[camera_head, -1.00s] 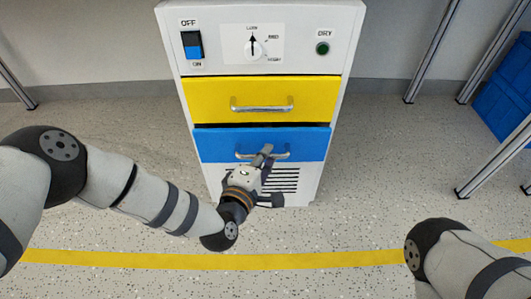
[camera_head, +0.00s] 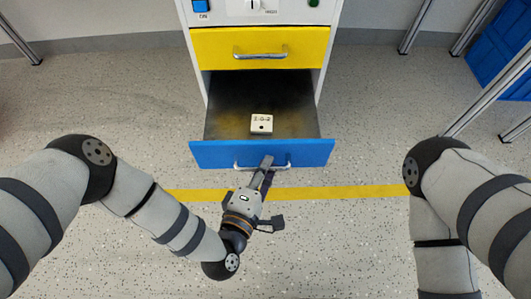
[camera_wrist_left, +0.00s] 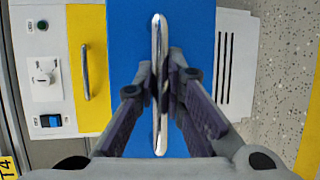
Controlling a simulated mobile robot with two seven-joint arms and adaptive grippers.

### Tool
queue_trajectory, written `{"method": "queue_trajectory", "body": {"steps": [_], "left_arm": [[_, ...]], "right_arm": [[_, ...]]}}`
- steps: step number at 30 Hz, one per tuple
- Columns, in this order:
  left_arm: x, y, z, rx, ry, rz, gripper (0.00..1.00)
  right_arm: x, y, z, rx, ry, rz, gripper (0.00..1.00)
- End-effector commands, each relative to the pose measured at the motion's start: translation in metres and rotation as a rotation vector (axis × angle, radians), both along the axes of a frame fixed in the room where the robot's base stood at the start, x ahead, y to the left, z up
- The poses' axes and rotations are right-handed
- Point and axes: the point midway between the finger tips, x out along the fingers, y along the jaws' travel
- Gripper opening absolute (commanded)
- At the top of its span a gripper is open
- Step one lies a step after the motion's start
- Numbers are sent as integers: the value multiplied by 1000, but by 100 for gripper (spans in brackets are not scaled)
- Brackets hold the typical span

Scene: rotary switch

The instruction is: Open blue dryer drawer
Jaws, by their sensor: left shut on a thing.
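The blue dryer drawer (camera_head: 220,155) is pulled well out of the white dryer cabinet, and its dark interior shows from above. A small white block with dark markings (camera_head: 262,123) lies inside it. My left gripper (camera_head: 266,172) is at the drawer's silver handle (camera_head: 245,165). In the left wrist view, its two fingers (camera_wrist_left: 162,85) are closed around the middle of the handle bar (camera_wrist_left: 160,35), in front of the blue drawer front (camera_wrist_left: 125,50). My right gripper is not in view; only my right arm shows at the right.
The yellow drawer (camera_head: 215,48) above is shut, with its own silver handle (camera_head: 260,54). A blue switch (camera_head: 200,6) sits on the cabinet's top panel. Metal legs (camera_head: 425,28) and a blue box (camera_head: 505,65) stand at the right. The floor around the drawer is clear.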

Motion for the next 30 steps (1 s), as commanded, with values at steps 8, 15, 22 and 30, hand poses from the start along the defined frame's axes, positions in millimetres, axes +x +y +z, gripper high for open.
{"method": "queue_trajectory", "body": {"steps": [8,15,22,30], "left_arm": [[-4,1,1,-1,-3,3,0],[-4,1,1,-1,-2,3,0],[-4,1,0,0,-2,2,20],[-19,6,2,-1,3,1,20]], "right_arm": [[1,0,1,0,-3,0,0],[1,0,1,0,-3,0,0],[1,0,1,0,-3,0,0],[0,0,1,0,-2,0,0]]}}
